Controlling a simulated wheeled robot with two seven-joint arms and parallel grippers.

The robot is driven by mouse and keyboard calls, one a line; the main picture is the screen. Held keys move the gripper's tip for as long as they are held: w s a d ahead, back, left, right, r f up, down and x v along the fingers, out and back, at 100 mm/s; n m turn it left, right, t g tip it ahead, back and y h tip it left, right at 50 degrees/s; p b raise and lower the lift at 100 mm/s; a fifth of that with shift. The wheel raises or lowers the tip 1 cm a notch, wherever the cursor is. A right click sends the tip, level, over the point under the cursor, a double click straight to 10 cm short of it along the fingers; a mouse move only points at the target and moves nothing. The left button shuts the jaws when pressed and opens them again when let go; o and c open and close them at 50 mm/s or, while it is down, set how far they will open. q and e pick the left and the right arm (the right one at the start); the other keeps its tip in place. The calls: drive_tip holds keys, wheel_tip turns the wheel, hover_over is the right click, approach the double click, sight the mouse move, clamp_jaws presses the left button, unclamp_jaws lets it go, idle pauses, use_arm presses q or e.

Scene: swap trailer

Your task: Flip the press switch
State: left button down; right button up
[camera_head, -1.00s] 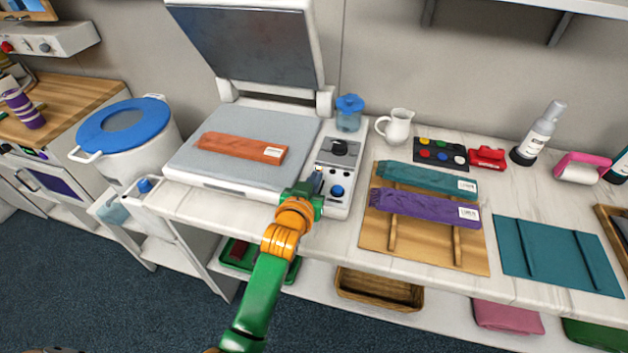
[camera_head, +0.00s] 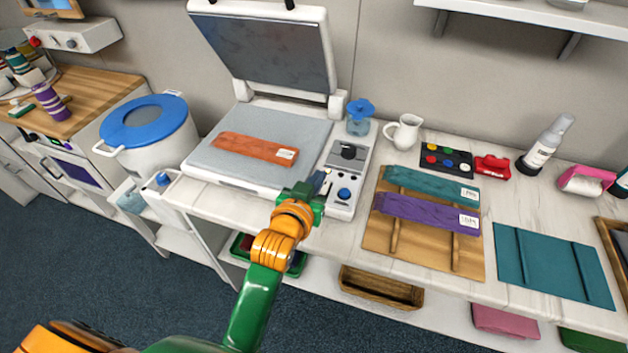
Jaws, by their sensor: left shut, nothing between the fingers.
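The press (camera_head: 207,161) stands on the white counter with its lid (camera_head: 268,50) raised. An orange folded cloth with a white label (camera_head: 250,146) lies on its grey bed. The press's control panel (camera_head: 362,158) at its right side has a black knob (camera_head: 349,152), a blue button (camera_head: 344,194) and a small switch area partly hidden by my gripper. My left gripper (camera_head: 318,183) is shut and empty at the panel's left edge, left of the blue button. Whether it touches the switch I cannot tell. My right gripper is not in view.
A white pot with blue lid (camera_head: 146,117) stands to the left. Right of the panel, a wooden board (camera_head: 378,237) holds teal (camera_head: 425,182) and purple (camera_head: 420,208) cloths. A white jug (camera_head: 404,132) and paint palette (camera_head: 446,158) stand behind. A shelf (camera_head: 540,12) overhangs at upper right.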

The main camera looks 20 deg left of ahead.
use_arm(q)
drive_tip(key=v, duration=0.3)
drive_tip(key=shift+r, duration=0.1)
drive_tip(key=s+a+f+m+g, duration=0.1)
drive_tip(key=s+a+f+g, duration=0.1)
drive_tip(key=s+f+g, duration=0.7)
drive_tip(key=s+a+f+m+g, duration=0.1)
drive_tip(key=s+a+f+g, duration=0.15)
drive_tip(key=s+f, duration=1.05)
drive_tip(key=f, duration=0.4)
drive_tip(key=s+f, duration=0.2)
drive_tip(key=f, duration=0.5)
drive_tip(key=s+a+f+g, duration=0.2)
drive_tip(key=s+f, duration=0.7)
drive_tip(key=s, duration=0.2)
drive_tip(key=shift+s+a+f+y, duration=0.2)
drive_tip(key=shift+s+y, duration=0.05)
drive_tip(key=shift+y, duration=0.05)
